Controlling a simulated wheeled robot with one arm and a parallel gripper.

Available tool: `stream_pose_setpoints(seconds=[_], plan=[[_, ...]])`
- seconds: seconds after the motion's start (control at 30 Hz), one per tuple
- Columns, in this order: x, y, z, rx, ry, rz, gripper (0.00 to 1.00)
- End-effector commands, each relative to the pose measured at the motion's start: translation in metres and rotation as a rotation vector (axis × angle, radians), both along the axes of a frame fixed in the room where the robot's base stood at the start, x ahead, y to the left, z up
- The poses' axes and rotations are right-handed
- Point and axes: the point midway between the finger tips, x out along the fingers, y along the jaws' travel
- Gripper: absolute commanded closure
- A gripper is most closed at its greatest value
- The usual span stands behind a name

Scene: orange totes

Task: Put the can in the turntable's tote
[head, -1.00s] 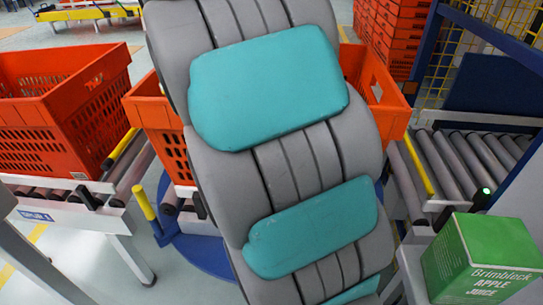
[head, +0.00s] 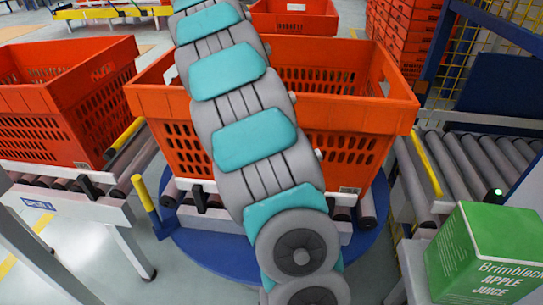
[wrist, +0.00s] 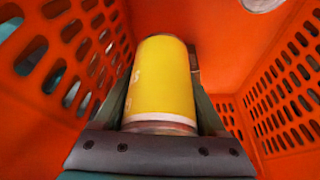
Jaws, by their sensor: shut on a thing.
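The can (wrist: 162,82) is yellow with a pale, reddish band at its near end. My gripper (wrist: 163,100) is shut on it in the wrist view, a finger on each side. Orange slotted tote walls surround the can there. In the head view the turntable's orange tote (head: 345,150) stands in the middle above the blue round turntable (head: 215,255). My arm reaches over this tote, and my gripper and the can are hidden there. I cannot tell whether the can touches the tote floor.
A pale round object (wrist: 264,3) shows at the top edge of the wrist view. Another orange tote (head: 65,100) sits on the left roller conveyor. A green apple juice box (head: 480,250) stands at the right front. An empty roller conveyor (head: 475,165) is at right.

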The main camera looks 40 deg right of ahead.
Motion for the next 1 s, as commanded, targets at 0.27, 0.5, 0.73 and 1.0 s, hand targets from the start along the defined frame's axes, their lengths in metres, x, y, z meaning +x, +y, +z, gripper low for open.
stream_pose_setpoints(seconds=[0.27,0.5,0.73,1.0], plan=[[-0.014,-0.018,-0.034,-0.003,-0.003,-0.358,1.0],[-0.017,-0.019,-0.058,-0.003,0.003,-0.399,1.0],[-0.016,-0.019,-0.093,-0.002,-0.001,-0.396,1.0],[-0.016,-0.019,-0.123,-0.003,-0.002,-0.395,1.0]])
